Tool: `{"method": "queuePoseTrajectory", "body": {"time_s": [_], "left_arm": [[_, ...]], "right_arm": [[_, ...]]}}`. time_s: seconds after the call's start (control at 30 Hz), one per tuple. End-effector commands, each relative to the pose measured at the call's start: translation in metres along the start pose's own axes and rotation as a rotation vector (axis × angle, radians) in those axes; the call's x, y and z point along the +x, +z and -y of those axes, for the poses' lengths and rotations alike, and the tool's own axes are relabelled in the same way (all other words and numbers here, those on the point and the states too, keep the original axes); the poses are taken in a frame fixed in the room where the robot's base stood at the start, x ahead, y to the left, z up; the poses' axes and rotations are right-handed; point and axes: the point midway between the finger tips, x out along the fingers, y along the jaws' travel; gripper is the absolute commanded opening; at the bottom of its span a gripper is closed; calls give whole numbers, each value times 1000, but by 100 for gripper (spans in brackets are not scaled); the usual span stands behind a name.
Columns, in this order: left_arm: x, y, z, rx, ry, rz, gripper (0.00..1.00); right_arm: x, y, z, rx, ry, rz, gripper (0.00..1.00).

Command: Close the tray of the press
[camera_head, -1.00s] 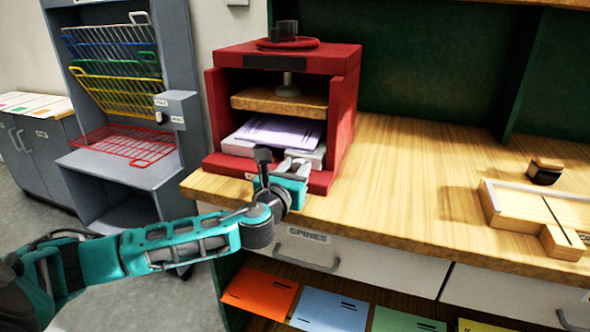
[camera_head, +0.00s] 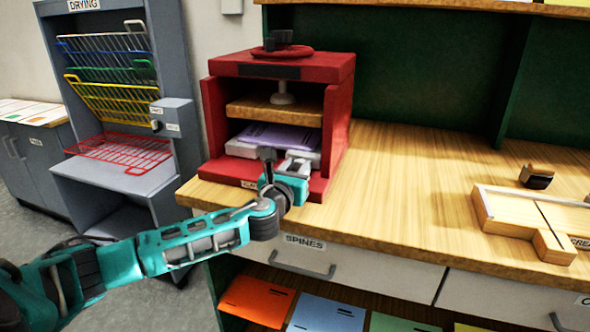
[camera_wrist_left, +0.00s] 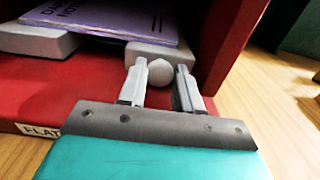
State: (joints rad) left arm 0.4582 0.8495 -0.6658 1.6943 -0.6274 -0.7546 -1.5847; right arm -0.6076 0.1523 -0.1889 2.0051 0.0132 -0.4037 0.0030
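The red press (camera_head: 335,140) stands on the wooden worktop. Its white tray (camera_head: 241,150) is low in the press under a purple folder (camera_head: 275,137). The tray also shows in the left wrist view (camera_wrist_left: 40,40), with a round white knob (camera_wrist_left: 159,72) at its front. My left gripper (camera_head: 296,162) is low at the front right of the press opening. In the wrist view its two fingers (camera_wrist_left: 161,75) stand apart, one on each side of the knob; firm contact is not clear. My right gripper is not in view.
A wooden plate (camera_head: 275,110) hangs above the folder inside the press. The worktop (camera_head: 400,190) to the right is clear up to a wooden jig (camera_head: 520,220) and a small dark block (camera_head: 537,176). A grey drying rack (camera_head: 110,100) stands on the left.

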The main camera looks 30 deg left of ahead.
Motion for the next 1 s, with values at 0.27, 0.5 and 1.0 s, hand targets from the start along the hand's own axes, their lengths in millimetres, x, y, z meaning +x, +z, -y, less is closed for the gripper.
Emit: {"method": "queuePoseTrajectory", "body": {"time_s": [0.27, 0.5, 1.0], "left_arm": [[1, 3, -1, -2, 3, 5, 58], [0, 2, -1, -2, 2, 4, 58], [-76, 2, -1, 0, -1, 1, 58]], "right_arm": [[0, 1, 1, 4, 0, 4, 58], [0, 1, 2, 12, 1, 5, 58], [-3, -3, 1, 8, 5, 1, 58]]}}
